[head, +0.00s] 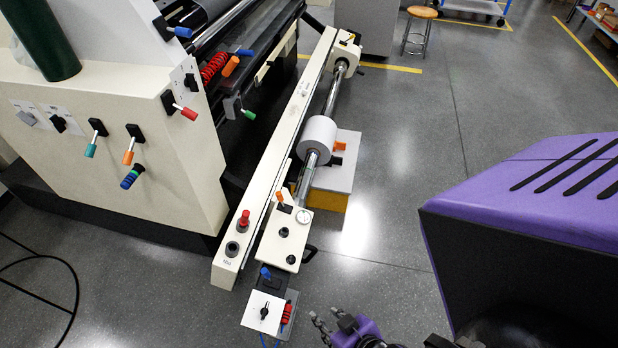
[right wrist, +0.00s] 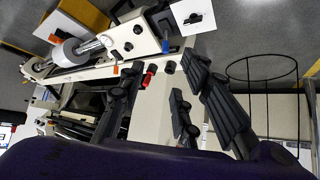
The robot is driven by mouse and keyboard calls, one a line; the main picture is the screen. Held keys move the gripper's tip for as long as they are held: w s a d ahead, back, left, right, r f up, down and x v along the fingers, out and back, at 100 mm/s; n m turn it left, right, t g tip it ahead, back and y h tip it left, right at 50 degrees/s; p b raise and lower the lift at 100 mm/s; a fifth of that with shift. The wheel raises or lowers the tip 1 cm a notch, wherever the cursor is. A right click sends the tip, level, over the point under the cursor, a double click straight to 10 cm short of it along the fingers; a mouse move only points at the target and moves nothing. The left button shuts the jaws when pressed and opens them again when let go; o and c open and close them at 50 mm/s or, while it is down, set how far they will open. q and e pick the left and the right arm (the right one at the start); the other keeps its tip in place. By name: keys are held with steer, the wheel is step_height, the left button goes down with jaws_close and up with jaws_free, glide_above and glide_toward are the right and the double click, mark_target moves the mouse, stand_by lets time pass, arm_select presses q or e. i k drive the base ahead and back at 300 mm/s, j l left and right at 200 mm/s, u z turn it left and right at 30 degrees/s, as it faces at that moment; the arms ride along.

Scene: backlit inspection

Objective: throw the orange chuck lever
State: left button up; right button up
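A small orange lever (head: 280,197) sits on the cream housing (head: 287,238) at the near end of the shiny roll shaft (head: 308,176). In the right wrist view a small orange part (right wrist: 115,70) shows at that housing (right wrist: 133,40), near the left finger. A white roll (head: 318,134) is on the shaft. My right gripper (head: 333,323) is at the bottom of the head view, in front of and below the housing, apart from the lever. In the right wrist view its dark fingers (right wrist: 157,105) are spread with nothing between them. My left gripper is not in view.
A blue lever (head: 266,273) and a white switch box (head: 263,312) stand in front of the housing. A red knob (head: 244,218) is on the long cream beam (head: 272,150). Other orange handles (head: 129,157) are on the left machine. Grey floor (head: 400,200) to the right is clear.

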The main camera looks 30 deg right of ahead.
mark_target(279, 196)
steer(key=i+j+z, duration=0.1)
steer(key=j+z, duration=0.25)
steer(key=i+j+z, duration=0.1)
steer(key=z, duration=0.3)
steer(key=j+z, duration=0.35)
steer(key=i+j+z, duration=0.25)
steer(key=j+z, duration=0.2)
steer(key=j, duration=0.25)
steer(key=i+j+z, duration=0.25)
steer(key=j, duration=0.15)
steer(key=i+j+z, duration=0.15)
steer(key=j+z, duration=0.15)
steer(key=j, duration=0.2)
